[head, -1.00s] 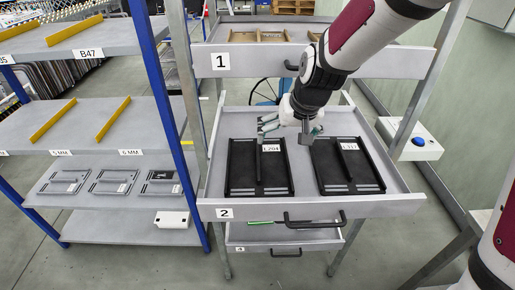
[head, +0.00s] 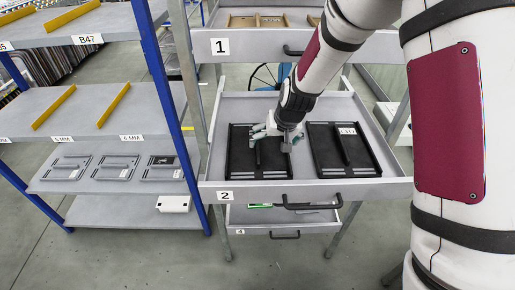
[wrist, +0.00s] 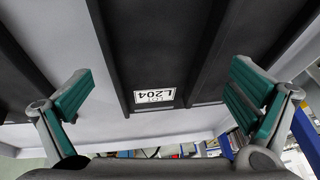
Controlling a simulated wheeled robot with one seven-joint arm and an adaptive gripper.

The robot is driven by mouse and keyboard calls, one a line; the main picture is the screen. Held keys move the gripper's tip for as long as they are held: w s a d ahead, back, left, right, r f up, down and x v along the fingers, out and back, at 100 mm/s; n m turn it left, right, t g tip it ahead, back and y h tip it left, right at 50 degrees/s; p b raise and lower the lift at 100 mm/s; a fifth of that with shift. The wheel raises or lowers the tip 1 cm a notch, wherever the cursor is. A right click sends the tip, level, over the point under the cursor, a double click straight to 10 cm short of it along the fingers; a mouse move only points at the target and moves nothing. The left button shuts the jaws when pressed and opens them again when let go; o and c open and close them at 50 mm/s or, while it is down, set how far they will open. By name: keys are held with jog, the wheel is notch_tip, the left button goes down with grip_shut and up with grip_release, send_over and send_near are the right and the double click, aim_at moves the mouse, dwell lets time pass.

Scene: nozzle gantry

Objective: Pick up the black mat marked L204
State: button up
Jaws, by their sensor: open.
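The black mat marked L204 (head: 241,168) lies flat on the left in open drawer 2 (head: 360,192). It has a raised bar along its middle. In the wrist view the black mat (wrist: 150,50) fills much of the picture, and its white L204 label, upside down, sits on the bar. My gripper (head: 268,138) is over the far part of this mat in the head view and hides its label there. In the wrist view my gripper (wrist: 162,92) is open and empty, with one green-padded finger on each side of the bar.
A second black mat (head: 325,160) lies to the right in the same drawer. Drawer 1 (head: 245,45) is above and drawer 4 (head: 255,217) below. A blue-framed shelf (head: 100,115) with grey plates (head: 116,168) stands to the left.

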jog(key=shift+w+a+f, duration=0.1)
jog(key=shift+w+f, duration=0.1)
jog(key=shift+f, duration=0.35)
jog(key=c, duration=1.4)
jog(key=shift+o, duration=0.2)
jog(key=shift+r, duration=0.1)
